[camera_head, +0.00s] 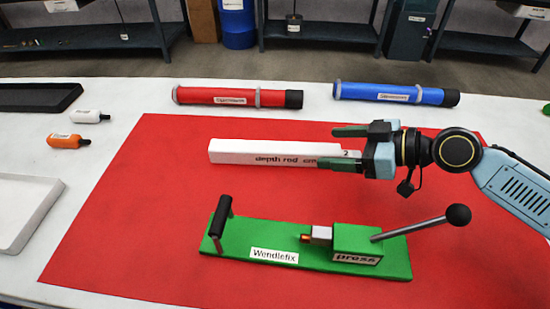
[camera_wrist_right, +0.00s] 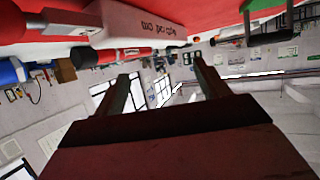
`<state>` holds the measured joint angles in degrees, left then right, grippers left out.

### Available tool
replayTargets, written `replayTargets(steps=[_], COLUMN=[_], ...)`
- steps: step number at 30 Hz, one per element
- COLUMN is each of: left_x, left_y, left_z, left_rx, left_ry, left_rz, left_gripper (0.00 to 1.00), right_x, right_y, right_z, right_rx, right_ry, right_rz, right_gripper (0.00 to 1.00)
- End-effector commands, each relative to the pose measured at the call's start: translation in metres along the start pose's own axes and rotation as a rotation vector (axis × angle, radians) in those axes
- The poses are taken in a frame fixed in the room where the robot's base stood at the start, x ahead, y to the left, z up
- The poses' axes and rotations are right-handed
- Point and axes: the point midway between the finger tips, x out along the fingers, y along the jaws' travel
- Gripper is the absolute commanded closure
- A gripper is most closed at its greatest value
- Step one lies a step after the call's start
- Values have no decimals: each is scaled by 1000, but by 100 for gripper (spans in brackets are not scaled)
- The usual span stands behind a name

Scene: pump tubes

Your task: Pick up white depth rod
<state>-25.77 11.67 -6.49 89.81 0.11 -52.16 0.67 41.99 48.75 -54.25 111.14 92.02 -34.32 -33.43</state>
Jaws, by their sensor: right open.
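The white depth rod (camera_head: 255,152), a long block with dark lettering, lies on the red mat (camera_head: 120,215) behind the green press. It also shows upside down at the top of the right wrist view (camera_wrist_right: 140,22). My right gripper (camera_head: 340,149) comes in from the right and is open at the rod's right end. In the head view its fingers appear on the far and near sides of that end. Contact cannot be told. In the right wrist view the two fingers (camera_wrist_right: 160,72) are spread with nothing between them. My left gripper is out of view.
A green Wendlefix press (camera_head: 310,262) with a black-knobbed lever stands in front. A red tube (camera_head: 230,97) and a blue tube (camera_head: 395,93) lie behind the mat. White (camera_head: 88,116) and orange (camera_head: 66,141) bottles and trays are at left. The mat's left part is clear.

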Motion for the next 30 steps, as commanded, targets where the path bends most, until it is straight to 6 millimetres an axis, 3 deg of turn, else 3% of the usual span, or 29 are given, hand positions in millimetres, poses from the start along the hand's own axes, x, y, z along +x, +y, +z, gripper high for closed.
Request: replayTargets(steps=[9,16,24,30], left_x=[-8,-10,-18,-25], left_y=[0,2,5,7], left_z=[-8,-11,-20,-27], left_rx=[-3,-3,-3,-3], left_ry=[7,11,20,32], left_rz=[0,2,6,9], left_gripper=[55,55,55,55], right_x=[58,74,114,121], right_y=[0,0,0,0], right_z=[-1,-1,0,-1], right_rx=[-2,-1,-2,-1], right_ry=[2,1,1,0], right_rz=[-1,-1,0,1], right_gripper=[26,26,26,26])
